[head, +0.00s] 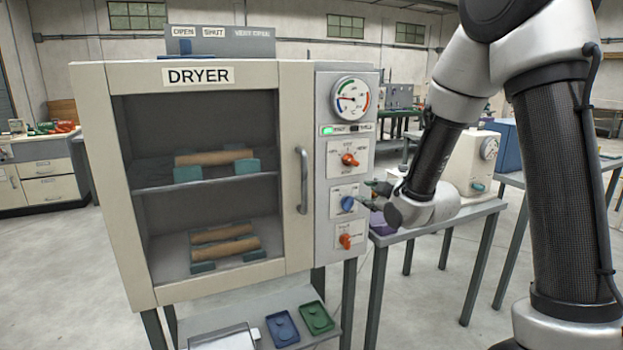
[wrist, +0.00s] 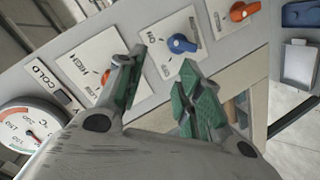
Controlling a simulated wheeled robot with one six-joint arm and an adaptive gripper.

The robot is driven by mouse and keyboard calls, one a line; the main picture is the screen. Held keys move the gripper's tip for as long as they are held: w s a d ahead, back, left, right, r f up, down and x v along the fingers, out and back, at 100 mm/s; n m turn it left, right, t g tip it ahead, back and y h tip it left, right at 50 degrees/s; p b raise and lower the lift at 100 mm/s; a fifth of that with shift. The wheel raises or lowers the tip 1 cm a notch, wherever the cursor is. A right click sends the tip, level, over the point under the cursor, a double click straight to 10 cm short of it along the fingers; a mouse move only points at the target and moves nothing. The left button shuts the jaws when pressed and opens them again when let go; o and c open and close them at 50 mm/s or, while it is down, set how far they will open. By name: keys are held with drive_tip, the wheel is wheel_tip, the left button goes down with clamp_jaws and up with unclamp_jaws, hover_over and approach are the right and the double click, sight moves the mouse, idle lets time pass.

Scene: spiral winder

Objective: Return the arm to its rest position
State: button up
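My gripper (head: 372,193) is at the dryer's control panel, in front of the blue knob (head: 347,203). In the wrist view my gripper (wrist: 165,62) is open, with green-padded fingers spread and nothing between them. The blue knob (wrist: 182,44) lies just beyond the fingertips and appears apart from them. My arm reaches in from the right of the head view, bent down toward the panel. The dryer (head: 90,180) stands at the left with its glass-fronted door closed.
Brown tubes (head: 215,157) rest on green cradles inside the dryer. Orange knobs (head: 350,160) sit above and below the blue one. The door handle (head: 303,180) protrudes nearby. Blue and green trays (head: 282,328) lie below. A cream machine (head: 470,160) stands on a table behind my arm.

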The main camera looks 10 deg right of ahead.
drive_tip(key=s+d+f+m+g+h, duration=0.2)
drive_tip(key=s+d+f+m+g, duration=0.1)
drive_tip(key=s+f+m+g, duration=0.25)
drive_tip(key=s+d+f+m+g+h, duration=0.1)
drive_tip(key=s+d+f+m+g, duration=0.2)
drive_tip(key=s, duration=0.6)
drive_tip(key=s+d+r+m, duration=0.2)
drive_tip(key=s+r, duration=0.6)
drive_tip(key=s, duration=0.2)
drive_tip(key=s+d+r+m+g+h, duration=0.1)
drive_tip(key=s+d+r+m, duration=0.1)
drive_tip(key=s+r, duration=0.6)
drive_tip(key=s+d, duration=0.1)
drive_tip(key=s, duration=0.2)
drive_tip(key=shift+s+d, duration=0.25)
drive_tip(key=shift+d, duration=0.1)
